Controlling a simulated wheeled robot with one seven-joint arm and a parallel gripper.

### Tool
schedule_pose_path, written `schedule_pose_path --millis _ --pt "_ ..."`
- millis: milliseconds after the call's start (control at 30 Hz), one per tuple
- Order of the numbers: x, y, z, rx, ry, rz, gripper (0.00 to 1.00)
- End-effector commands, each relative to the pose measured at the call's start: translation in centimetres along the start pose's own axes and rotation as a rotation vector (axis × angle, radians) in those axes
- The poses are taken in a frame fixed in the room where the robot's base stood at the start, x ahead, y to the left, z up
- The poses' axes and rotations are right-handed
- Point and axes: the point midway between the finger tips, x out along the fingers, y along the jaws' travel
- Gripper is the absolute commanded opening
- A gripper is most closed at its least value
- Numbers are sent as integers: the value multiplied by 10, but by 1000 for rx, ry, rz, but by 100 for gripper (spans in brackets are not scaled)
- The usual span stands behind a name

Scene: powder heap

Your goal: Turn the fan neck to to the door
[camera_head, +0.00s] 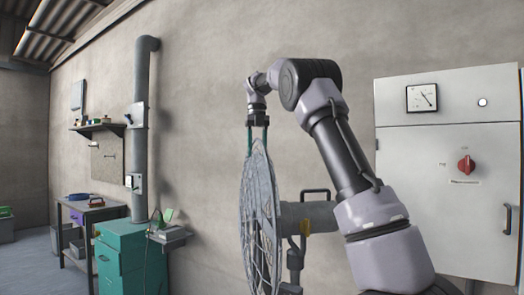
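A large round grey fan with a wire cage (262,220) stands near the middle, seen almost edge-on. Its grey motor housing (308,217) extends to the right behind the cage, with a black handle on top and a stand below. The neck is partly hidden by the cage and my arm. My gripper (257,145) points down at the cage's top rim. Its two thin green fingers are apart, one on each side of the rim. Whether they touch the rim is unclear. No door of the room can be made out.
A grey electrical cabinet (440,220) with a dial and red knob stands at right, behind my arm. A teal drawer cabinet (122,260), a vertical pipe (140,90) and a workbench (85,212) stand at left. Floor shows at far left.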

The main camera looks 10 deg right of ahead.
Motion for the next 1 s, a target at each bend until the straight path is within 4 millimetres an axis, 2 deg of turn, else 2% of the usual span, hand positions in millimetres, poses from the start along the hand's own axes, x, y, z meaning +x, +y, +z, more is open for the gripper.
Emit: schedule_pose_path --millis 300,867,900,967,1000 --pt "1 1 21 127 0 0 0" --pt "0 -1 25 158 -1 -2 0" --pt "0 -1 25 158 -1 -2 53" --pt "0 -1 25 158 -1 -2 76" --pt "0 -1 25 159 -1 -2 80"
